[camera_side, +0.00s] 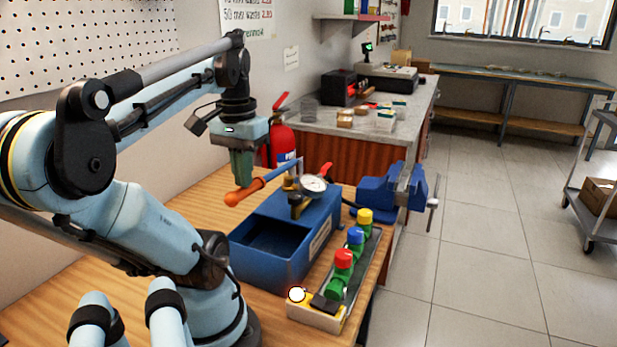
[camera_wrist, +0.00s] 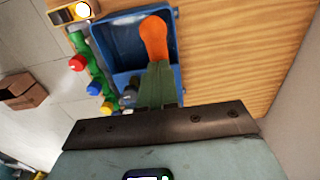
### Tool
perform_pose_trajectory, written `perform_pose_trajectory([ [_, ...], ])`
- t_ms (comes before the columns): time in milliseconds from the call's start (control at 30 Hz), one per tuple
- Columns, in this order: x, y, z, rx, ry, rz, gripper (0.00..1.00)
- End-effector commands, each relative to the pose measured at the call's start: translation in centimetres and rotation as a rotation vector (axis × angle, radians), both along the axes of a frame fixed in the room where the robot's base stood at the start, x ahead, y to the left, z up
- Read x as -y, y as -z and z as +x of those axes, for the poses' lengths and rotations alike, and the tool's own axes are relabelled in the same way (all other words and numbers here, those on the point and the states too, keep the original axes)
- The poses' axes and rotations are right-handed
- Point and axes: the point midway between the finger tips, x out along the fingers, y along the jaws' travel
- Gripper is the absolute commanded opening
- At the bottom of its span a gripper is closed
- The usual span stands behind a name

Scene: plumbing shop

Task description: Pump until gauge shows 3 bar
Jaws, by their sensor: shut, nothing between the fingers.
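The blue test pump (camera_side: 290,268) stands on the wooden bench, with an open trough. Its lever has an orange grip (camera_side: 245,191) that points left and slopes slightly down; the grip also shows in the wrist view (camera_wrist: 155,38). The round white gauge (camera_side: 314,184) sits on top of the pump beside a small red handle (camera_side: 325,169); its reading is too small to tell. My gripper (camera_side: 243,184) is shut and empty, fingers pointing down at the orange grip. In the wrist view the green fingers (camera_wrist: 158,68) meet or overlap the grip; I cannot tell whether they touch.
Green valves with red (camera_side: 343,259), blue and yellow caps stand in a row right of the pump. A white lamp (camera_side: 297,294) sits on a yellow block in front. A blue vise (camera_side: 395,190) and red extinguisher (camera_side: 281,140) are behind. Bare bench lies left.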

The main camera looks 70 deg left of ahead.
Motion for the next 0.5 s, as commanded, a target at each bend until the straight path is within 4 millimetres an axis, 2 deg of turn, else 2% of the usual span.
perform_pose_trajectory([
  [500,0.3,2.9,-0.3,0.000,0.000,0.000,0.00],
])
